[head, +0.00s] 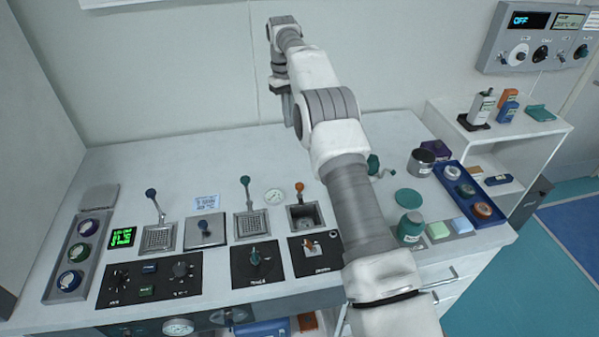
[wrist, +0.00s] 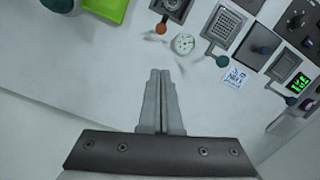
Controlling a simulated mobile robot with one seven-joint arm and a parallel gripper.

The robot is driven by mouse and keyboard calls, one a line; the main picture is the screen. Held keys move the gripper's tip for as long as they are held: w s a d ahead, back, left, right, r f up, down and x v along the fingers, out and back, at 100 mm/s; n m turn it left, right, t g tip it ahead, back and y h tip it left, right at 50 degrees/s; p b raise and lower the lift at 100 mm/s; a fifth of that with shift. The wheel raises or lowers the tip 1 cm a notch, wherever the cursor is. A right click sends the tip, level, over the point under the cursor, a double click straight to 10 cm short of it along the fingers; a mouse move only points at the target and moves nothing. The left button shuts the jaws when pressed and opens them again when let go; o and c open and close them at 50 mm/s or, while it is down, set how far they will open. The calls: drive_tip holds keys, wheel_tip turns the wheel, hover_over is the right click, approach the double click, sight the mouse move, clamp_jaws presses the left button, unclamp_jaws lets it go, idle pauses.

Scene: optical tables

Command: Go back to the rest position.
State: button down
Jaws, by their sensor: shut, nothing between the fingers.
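My gripper (wrist: 161,75) is in the middle of the wrist view, with its two fingers pressed together and nothing between them. In the head view my gripper (head: 288,122) hangs at the end of my raised arm, near the wall behind the bench and above the bench's back edge. My arm crosses the head view from the lower right to the top centre. The gripper touches nothing that I can see. My forearm hides part of the bench.
The white bench (head: 330,150) carries levers, knobs and a green display (head: 122,238). A round gauge (wrist: 183,43) and an orange-tipped lever (wrist: 161,28) lie below the gripper. A blue tray (head: 468,193), jars and a white shelf (head: 545,140) stand at right. The bench's back strip is clear.

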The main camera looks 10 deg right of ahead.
drive_tip(key=s+r+m+t, duration=0.2)
drive_tip(key=s+r+t, duration=0.2)
drive_tip(key=s+r, duration=1.5)
drive_tip(key=s+f+m+t, duration=0.1)
drive_tip(key=s+f, duration=0.2)
drive_tip(key=s, duration=0.9)
drive_tip(key=s+d+f+m+t, duration=0.1)
drive_tip(key=s+f, duration=0.2)
drive_tip(key=s, duration=0.9)
drive_tip(key=shift+d+t, duration=0.2)
drive_tip(key=shift+t, duration=0.2)
drive_tip(key=shift+a, duration=0.1)
